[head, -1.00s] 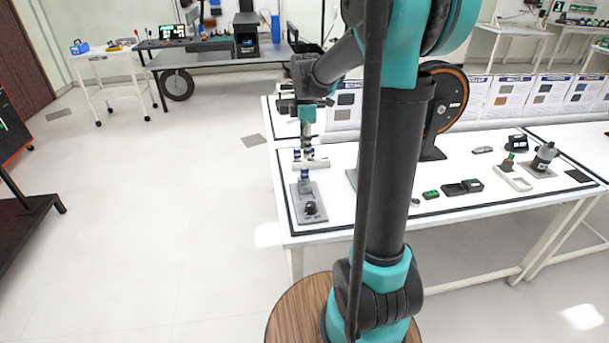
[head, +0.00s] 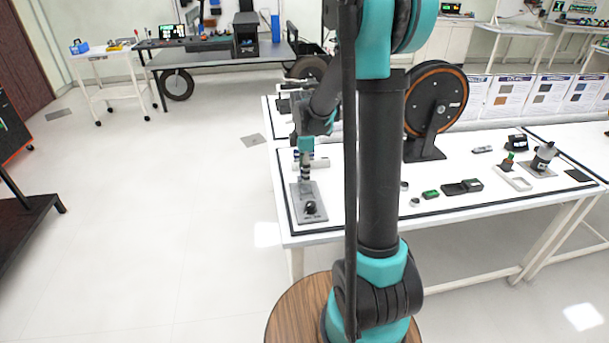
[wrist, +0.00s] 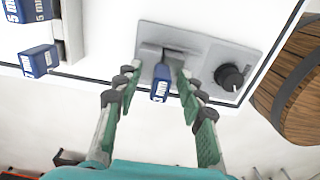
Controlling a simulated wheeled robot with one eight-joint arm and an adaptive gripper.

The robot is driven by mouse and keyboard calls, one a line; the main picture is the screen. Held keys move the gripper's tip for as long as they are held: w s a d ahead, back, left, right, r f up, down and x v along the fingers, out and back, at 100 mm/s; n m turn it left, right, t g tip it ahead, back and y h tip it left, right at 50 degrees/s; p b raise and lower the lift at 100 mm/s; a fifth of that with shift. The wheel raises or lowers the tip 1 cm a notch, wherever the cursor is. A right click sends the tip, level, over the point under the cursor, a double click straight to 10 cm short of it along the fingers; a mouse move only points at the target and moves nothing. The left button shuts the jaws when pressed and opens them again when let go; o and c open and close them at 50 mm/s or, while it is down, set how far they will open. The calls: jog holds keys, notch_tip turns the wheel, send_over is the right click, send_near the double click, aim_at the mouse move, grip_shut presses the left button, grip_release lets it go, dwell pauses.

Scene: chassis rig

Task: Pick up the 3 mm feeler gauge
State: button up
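A blue-handled gauge (wrist: 161,82) stands in the slotted block of a grey plate (wrist: 207,50) with a black knob (wrist: 229,77). Its white label is too small to read, so I cannot tell its size. In the wrist view my gripper (wrist: 157,78) is open, one green finger on each side of this blue handle, with gaps visible. More blue gauges sit in a pale rack at the left, one (wrist: 36,10) marked 5 mm and another (wrist: 39,61) below it. In the head view the plate (head: 300,190) lies at the table's near left corner, below my gripper (head: 305,170).
The white table (head: 350,220) has a dark edge strip. A black reel with an orange rim (head: 437,100) stands farther right. Small green and black parts (head: 462,187) and a pale frame (head: 515,178) lie to the right. Open floor is left of the table.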

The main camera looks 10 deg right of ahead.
grip_shut()
jog(key=shift+r, duration=0.15)
